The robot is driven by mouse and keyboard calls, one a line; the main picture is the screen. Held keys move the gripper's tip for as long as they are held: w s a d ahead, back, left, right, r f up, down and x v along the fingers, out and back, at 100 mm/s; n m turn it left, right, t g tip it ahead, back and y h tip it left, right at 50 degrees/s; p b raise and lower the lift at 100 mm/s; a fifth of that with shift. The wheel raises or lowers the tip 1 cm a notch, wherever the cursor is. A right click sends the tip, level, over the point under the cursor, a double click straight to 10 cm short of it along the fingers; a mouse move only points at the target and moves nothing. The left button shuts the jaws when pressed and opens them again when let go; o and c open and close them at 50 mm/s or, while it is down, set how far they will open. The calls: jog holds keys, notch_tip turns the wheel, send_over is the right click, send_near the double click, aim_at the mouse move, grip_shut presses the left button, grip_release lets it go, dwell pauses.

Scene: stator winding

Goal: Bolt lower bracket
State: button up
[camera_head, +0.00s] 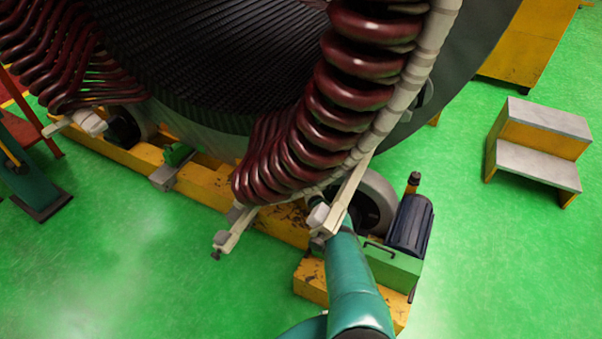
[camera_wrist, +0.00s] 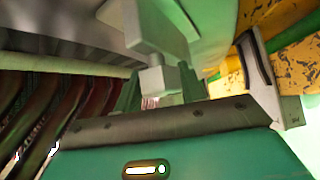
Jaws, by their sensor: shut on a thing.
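The large stator ring (camera_head: 215,60) carries dark red coils (camera_head: 345,95) along its near edge. A pale lower bracket (camera_head: 347,194) reaches down from the coils at the right, and its end meets the tip of my teal arm. A similar pale bracket (camera_head: 235,230) stands to its left, with a small dark bolt at its lower end. In the wrist view, my gripper (camera_wrist: 160,90) has its green fingers on either side of a light grey block-shaped piece (camera_wrist: 157,78) and is shut on it. A larger pale block (camera_wrist: 150,25) touches it above. I cannot tell whether the held piece is the bolt.
A worn yellow base (camera_head: 207,186) with rollers carries the stator. A dark motor (camera_head: 410,222) on a green mount stands right of my arm. A yellow and grey step stool (camera_head: 537,148) is at the far right. The green floor at the front left is clear.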

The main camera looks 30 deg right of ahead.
jog(key=o, duration=0.9)
jog(key=shift+s+f, duration=0.15)
jog(key=shift+f, duration=0.15)
jog(key=shift+o, duration=0.3)
jog(key=shift+r, duration=0.2)
jog(key=v, duration=1.3)
jog(key=shift+s, duration=0.35)
jog(key=shift+a, duration=0.1)
